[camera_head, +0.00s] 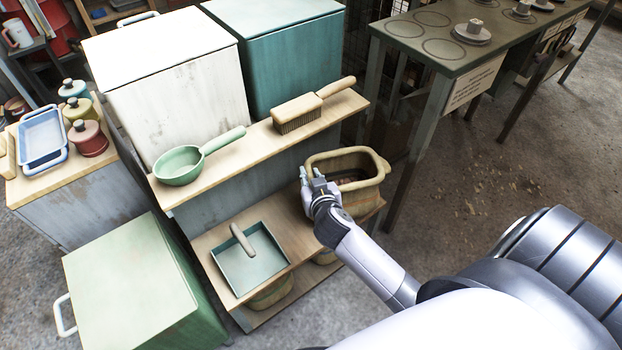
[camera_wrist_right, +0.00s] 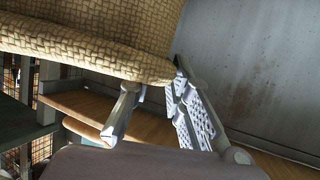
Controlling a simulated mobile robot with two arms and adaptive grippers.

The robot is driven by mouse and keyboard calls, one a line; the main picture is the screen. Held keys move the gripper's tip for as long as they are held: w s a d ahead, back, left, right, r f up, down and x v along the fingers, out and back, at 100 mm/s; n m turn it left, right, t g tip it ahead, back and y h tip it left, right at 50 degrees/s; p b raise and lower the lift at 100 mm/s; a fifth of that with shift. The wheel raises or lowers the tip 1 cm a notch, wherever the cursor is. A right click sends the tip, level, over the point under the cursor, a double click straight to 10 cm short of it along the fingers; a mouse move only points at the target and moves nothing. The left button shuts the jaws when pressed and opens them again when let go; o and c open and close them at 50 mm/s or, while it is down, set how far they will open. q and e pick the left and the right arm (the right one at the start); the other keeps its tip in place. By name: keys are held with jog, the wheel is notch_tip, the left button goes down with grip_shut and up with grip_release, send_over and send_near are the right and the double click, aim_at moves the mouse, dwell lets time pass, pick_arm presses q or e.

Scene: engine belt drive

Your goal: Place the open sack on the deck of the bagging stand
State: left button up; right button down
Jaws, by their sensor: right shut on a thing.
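The open sack (camera_head: 345,176) is tan and woven, with a wide rolled rim and a dark inside. It sits upright at the right end of the stand's middle shelf (camera_head: 205,242); I cannot tell whether it rests on the shelf or hangs just above it. My right gripper (camera_head: 311,178) is shut on the sack's left rim. In the right wrist view the sack's woven side (camera_wrist_right: 90,40) fills the upper left, with the fingers (camera_wrist_right: 160,82) at its edge. My left gripper is not in view. I cannot tell which surface is the bagging stand's deck.
The upper shelf (camera_head: 258,138) holds a green scoop (camera_head: 182,164) and a brush (camera_head: 297,113). A dustpan (camera_head: 250,265) lies on the middle shelf. More sacks (camera_head: 272,291) sit below. A dark green table (camera_head: 445,55) with round plates stands back right; open floor (camera_head: 480,190) lies before it.

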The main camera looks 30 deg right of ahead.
jog(key=shift+r, duration=0.1)
jog(key=c, duration=1.8)
grip_release()
jog(key=shift+f, duration=0.2)
jog(key=o, duration=0.3)
jog(key=shift+r, duration=0.1)
